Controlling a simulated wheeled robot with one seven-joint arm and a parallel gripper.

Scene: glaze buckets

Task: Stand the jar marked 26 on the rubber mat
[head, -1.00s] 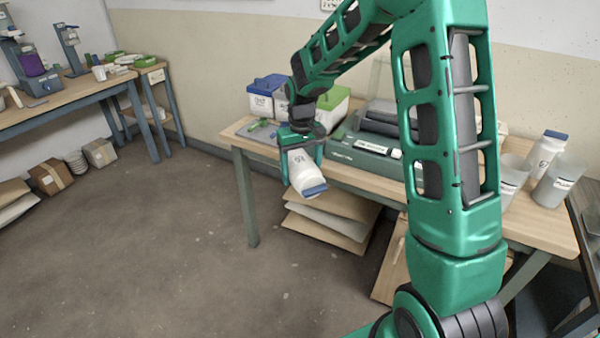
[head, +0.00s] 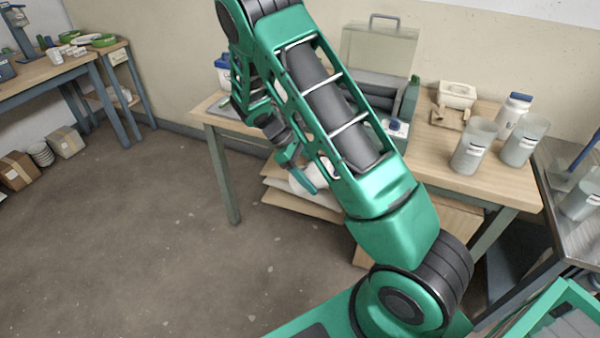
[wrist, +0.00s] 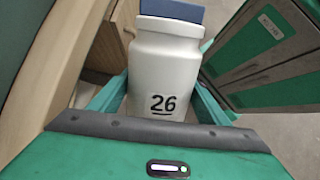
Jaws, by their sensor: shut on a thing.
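The jar marked 26 (wrist: 165,65) is white with a blue lid, and its number faces the wrist camera. My gripper (wrist: 160,103) is shut on it, one finger on each side. In the head view my gripper (head: 306,178) holds the jar off the table, in front of the table's front edge and mostly behind my arm. Only a white bit of the jar shows there. A grey flat patch at the table's left end (head: 232,112) may be the rubber mat; my arm covers most of it.
A machine with a raised clear cover (head: 375,50) stands behind my arm. Cardboard sheets (head: 300,202) lie below the table.

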